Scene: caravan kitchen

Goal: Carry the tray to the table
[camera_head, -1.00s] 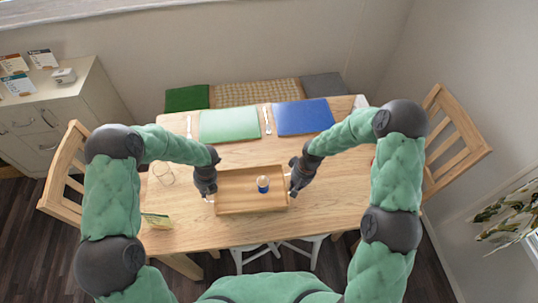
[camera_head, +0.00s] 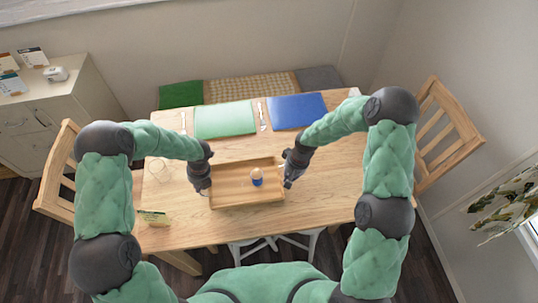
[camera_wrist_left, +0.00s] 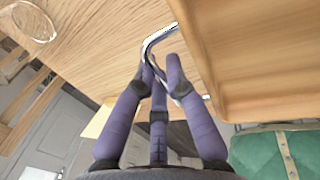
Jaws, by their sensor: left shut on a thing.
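The wooden tray (camera_head: 232,201) is over the front middle of the wooden table (camera_head: 325,205). I cannot tell whether its underside touches the tabletop. A small blue and white cup-like item (camera_head: 257,177) stands inside it. My left gripper (camera_head: 201,187) is at the tray's left end. In the left wrist view, its fingers (camera_wrist_left: 160,75) are shut around the tray's bent metal handle (camera_wrist_left: 152,42), beside the tray's wooden wall (camera_wrist_left: 250,50). My right gripper (camera_head: 289,181) is at the tray's right end. Its fingertips and the handle there are too small and dark to read.
A green placemat (camera_head: 225,120) and a blue placemat (camera_head: 297,111) with cutlery lie at the table's far side. A glass (camera_head: 158,169) and a small yellow-green card (camera_head: 155,218) are at the left. Chairs stand left (camera_head: 55,185) and right (camera_head: 440,135).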

